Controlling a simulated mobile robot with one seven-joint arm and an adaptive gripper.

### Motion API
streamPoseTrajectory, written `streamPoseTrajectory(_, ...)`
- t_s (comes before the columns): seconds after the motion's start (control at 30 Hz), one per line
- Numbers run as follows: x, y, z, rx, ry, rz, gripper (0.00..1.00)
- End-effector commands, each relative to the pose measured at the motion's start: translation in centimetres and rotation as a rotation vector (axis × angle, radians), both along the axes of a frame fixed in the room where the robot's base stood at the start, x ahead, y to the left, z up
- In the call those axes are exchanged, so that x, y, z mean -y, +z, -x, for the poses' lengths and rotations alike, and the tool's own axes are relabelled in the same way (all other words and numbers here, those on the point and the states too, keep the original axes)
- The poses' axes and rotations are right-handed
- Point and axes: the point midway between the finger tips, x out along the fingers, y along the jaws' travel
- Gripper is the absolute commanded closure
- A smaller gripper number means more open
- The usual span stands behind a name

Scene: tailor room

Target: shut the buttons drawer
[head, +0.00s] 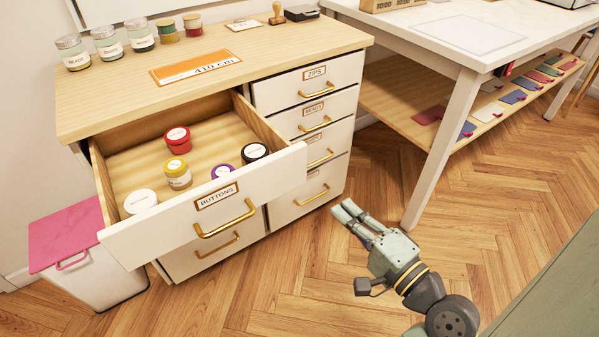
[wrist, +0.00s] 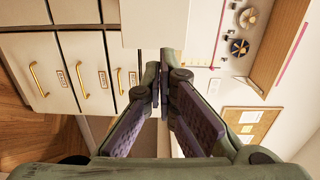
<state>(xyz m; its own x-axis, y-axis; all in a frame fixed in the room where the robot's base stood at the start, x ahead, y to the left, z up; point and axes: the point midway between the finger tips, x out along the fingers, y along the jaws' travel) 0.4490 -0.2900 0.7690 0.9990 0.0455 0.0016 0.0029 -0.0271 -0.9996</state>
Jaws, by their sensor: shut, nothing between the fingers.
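The buttons drawer (head: 202,224) is pulled well out of the wooden-topped cabinet (head: 216,61), at its upper left. It has a white front, a BUTTONS label and a brass handle (head: 225,219). Inside lie several round containers, among them a red one (head: 177,138), a yellow one (head: 178,173) and a black-lidded one (head: 255,154). My gripper (head: 345,212) is shut and empty, to the right of the drawer front and apart from it. In the wrist view my gripper (wrist: 163,85) points toward a pale panel that I cannot identify for sure.
The cabinet's right column of drawers, with ZIPS (head: 312,82) on top, is shut. A white table (head: 446,70) with a low shelf of fabric pieces stands at right. A pink-lidded bin (head: 67,237) stands at left. Jars (head: 107,43) line the cabinet top. The floor in front is clear.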

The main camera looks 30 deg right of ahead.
Motion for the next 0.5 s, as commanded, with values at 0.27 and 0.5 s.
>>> streamPoseTrajectory(0.27, 0.0, -0.5, 0.0, -0.003, -0.008, -0.031, 1.0)
streamPoseTrajectory(0.5, -0.2, -0.4, -4.9, -0.002, -0.006, -0.03, 1.0)
